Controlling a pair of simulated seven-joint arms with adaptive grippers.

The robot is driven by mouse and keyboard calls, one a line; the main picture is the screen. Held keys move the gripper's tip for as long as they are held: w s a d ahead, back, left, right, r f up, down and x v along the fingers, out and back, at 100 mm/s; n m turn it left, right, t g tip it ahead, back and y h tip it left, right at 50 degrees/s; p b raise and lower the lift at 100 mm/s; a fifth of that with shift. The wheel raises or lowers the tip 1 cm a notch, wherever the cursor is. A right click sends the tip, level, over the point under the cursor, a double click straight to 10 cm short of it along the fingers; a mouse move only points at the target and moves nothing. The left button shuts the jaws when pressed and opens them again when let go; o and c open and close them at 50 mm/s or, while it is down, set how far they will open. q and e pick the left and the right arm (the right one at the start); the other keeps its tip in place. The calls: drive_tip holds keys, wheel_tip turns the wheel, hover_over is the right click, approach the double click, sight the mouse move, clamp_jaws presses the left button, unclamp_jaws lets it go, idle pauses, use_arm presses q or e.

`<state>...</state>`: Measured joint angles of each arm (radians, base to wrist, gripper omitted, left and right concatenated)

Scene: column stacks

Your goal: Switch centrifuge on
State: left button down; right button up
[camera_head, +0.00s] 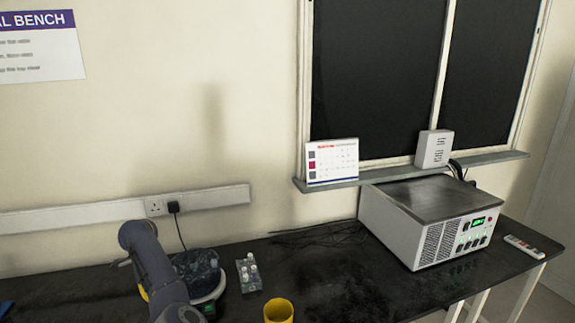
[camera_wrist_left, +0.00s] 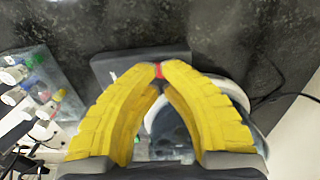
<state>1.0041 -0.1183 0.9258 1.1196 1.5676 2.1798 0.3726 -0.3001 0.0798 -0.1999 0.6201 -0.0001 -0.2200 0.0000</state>
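The centrifuge appears to be a small round device with a dark translucent lid (camera_head: 203,264) and a pale body, at the left of the bench in the head view, partly hidden by my left arm. In the left wrist view its pale round rim (camera_wrist_left: 236,92) and a dark grey flat part (camera_wrist_left: 115,67) show behind the fingers. My left gripper (camera_wrist_left: 160,69) is over it, with its yellow fingertips brought together. A small red spot shows between the tips; I cannot tell whether it is gripped or lies behind them. My right gripper is in neither view.
A small rack with white-capped items (camera_head: 249,273) stands right of the device, with a yellow cup (camera_head: 278,311) nearer. A grey box with a green display (camera_head: 425,225) and a remote-like item (camera_head: 524,246) are at right. Coloured-capped tubes (camera_wrist_left: 40,78) are beside the gripper.

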use_arm(q)
drive_tip(key=shift+f, duration=0.95)
idle(0.6)
drive_tip(key=shift+r, duration=0.1)
drive_tip(key=shift+r, duration=2.45)
